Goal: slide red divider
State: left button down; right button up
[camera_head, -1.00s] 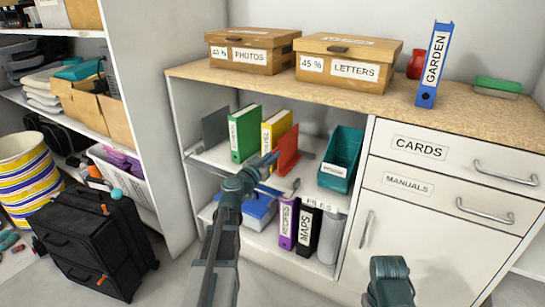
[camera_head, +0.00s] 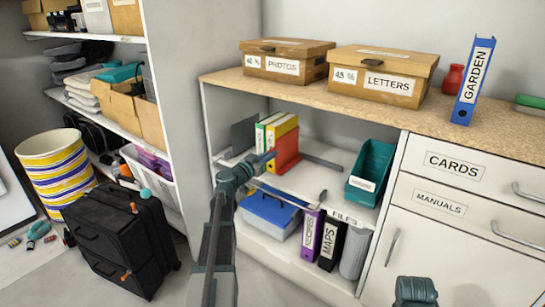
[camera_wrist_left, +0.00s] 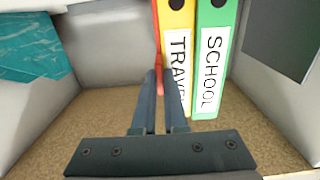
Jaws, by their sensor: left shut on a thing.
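The red divider (camera_head: 288,152) stands upright on the middle shelf, right of the yellow binder (camera_head: 284,121) and close against it. The green binder (camera_head: 261,132) stands left of the yellow one. My left gripper (camera_head: 267,158) reaches in from the front and is shut on the divider's front edge. In the left wrist view, the gripper's fingers (camera_wrist_left: 158,82) lie on both sides of the thin red divider (camera_wrist_left: 157,45), beside the yellow TRAVEL binder (camera_wrist_left: 176,50) and green SCHOOL binder (camera_wrist_left: 212,55). My right gripper is out of view.
A grey panel (camera_head: 243,136) stands left of the binders. A teal bin (camera_head: 372,170) stands at the right end of the shelf, with free shelf between it and the divider. A blue case (camera_head: 268,212) and several binders are below.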

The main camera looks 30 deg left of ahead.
pick_arm(q)
jog(key=c, duration=1)
grip_release()
jog(key=shift+o, duration=0.2)
jog(key=s+a, duration=0.1)
jog(key=s, duration=1.2)
jog(key=shift+s, duration=0.4)
